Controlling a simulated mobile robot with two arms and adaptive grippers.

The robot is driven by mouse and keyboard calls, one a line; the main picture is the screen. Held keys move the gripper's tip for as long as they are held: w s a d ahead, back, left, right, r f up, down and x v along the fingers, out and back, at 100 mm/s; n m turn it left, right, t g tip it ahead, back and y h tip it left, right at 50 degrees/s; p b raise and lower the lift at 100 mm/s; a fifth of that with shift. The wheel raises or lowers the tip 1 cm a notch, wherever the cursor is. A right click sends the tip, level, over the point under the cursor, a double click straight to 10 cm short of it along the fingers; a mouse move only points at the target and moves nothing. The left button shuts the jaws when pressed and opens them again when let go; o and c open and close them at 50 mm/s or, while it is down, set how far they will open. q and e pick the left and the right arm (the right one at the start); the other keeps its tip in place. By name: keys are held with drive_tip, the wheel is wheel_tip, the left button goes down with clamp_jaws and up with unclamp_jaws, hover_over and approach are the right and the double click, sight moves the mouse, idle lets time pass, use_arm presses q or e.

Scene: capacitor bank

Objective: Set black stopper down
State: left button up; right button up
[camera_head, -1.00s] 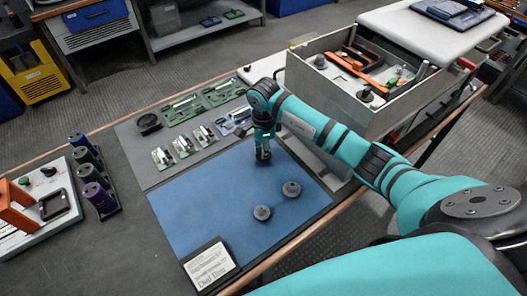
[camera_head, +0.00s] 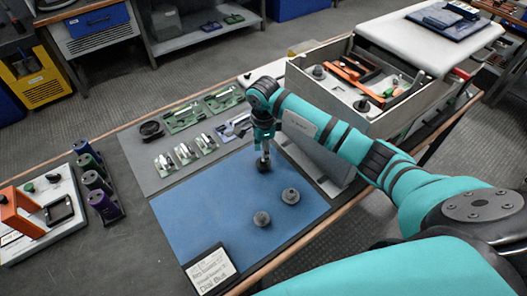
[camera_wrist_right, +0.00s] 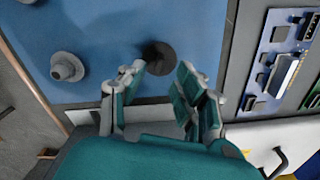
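The black stopper (camera_head: 263,165) stands on the blue mat (camera_head: 205,205), near the mat's far right part. My right gripper (camera_head: 264,146) is directly above it, pointing down. In the right wrist view the stopper (camera_wrist_right: 158,58) shows dark and round just beyond the parted fingertips (camera_wrist_right: 160,72), with a gap between the fingers. The fingers look open and apart from it. Two grey stoppers stand nearer the front of the mat, one to the right (camera_head: 290,196) and one to the left (camera_head: 262,219). My left gripper is out of view.
A grey bin (camera_head: 330,118) with tools stands right of the mat. Several green circuit boards (camera_head: 184,153) lie on the grey mat behind. The blue mat's left part is clear.

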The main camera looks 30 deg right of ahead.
wheel_tip(320, 180, up, 9)
drive_tip(key=p, duration=0.4)
drive_tip(key=shift+f, duration=0.2)
